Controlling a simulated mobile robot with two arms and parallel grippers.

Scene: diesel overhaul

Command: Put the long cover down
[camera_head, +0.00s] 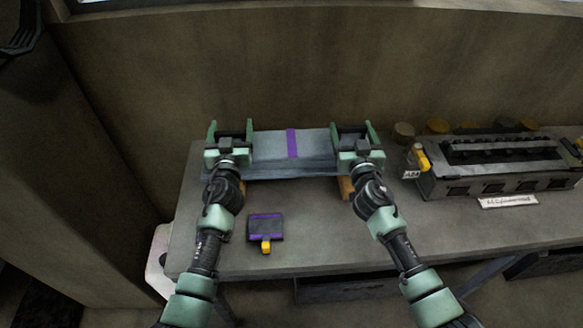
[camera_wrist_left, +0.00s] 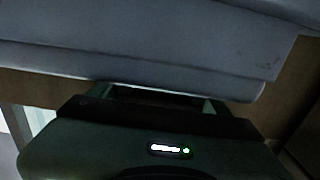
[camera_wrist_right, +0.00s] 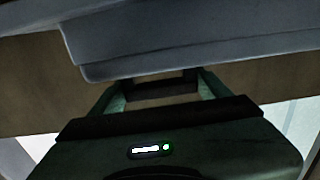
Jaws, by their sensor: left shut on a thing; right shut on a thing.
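The long cover (camera_head: 268,147) is a grey-blue, long box-like piece with a purple band across its middle. It spans between my two grippers near the back wall, over the far part of the table. My left gripper (camera_head: 229,133) is shut on its left end, and my right gripper (camera_head: 354,132) is shut on its right end. The cover also shows across the top of the left wrist view (camera_wrist_left: 150,50) and the right wrist view (camera_wrist_right: 190,40). Wooden blocks (camera_head: 346,188) show beneath it; I cannot tell whether the cover touches them.
A small dark, purple-edged box with a yellow tab (camera_head: 265,227) lies on the table (camera_head: 310,230) in front of the cover. A grey engine block (camera_head: 500,165) with a label stands on the right. Round tan pieces (camera_head: 404,130) stand behind it.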

